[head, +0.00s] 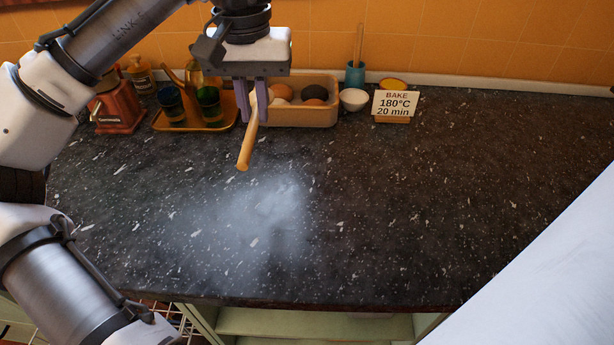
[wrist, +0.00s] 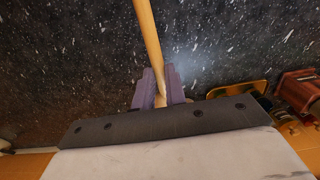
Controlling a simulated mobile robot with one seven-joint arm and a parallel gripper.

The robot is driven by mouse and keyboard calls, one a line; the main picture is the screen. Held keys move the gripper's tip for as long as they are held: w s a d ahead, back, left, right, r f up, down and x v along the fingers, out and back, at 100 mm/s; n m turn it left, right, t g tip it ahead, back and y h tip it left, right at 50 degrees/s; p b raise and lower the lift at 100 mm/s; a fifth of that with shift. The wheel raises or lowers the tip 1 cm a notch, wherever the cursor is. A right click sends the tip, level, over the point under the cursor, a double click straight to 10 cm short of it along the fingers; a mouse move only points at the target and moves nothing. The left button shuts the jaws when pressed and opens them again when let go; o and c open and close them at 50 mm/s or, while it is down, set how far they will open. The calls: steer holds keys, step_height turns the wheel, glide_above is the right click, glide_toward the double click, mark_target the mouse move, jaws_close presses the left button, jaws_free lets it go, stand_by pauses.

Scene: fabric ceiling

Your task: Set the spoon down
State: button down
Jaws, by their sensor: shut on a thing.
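A wooden spoon (head: 246,148) hangs from my gripper (head: 252,114) in the head view, its handle pointing down and toward the front of the counter. My gripper's two purple fingers are shut on it. In the wrist view the spoon's handle (wrist: 149,45) runs away from between the fingers (wrist: 158,95). The spoon looks held above the dark speckled countertop (head: 400,200). The end of the spoon at the fingers is partly hidden, so its bowl is not clear to me.
Behind my gripper are a tan tray (head: 328,114) of eggs, a small white bowl (head: 354,99) and a baking sign (head: 394,105). At the left are a yellow tray (head: 222,124) with glasses and a red grinder (head: 119,104). The counter's middle and right are clear.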

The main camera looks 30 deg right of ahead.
mark_target(268, 203)
step_height(268, 203, down, 19)
steer(key=shift+r+p, duration=0.1)
steer(key=shift+p, duration=0.3)
steer(key=shift+f, duration=0.2)
steer(key=c, duration=1.5)
jaws_free()
steer(key=shift+o, duration=0.2)
steer(key=shift+r, duration=0.15)
step_height(268, 203, up, 12)
steer(key=shift+b, duration=0.3)
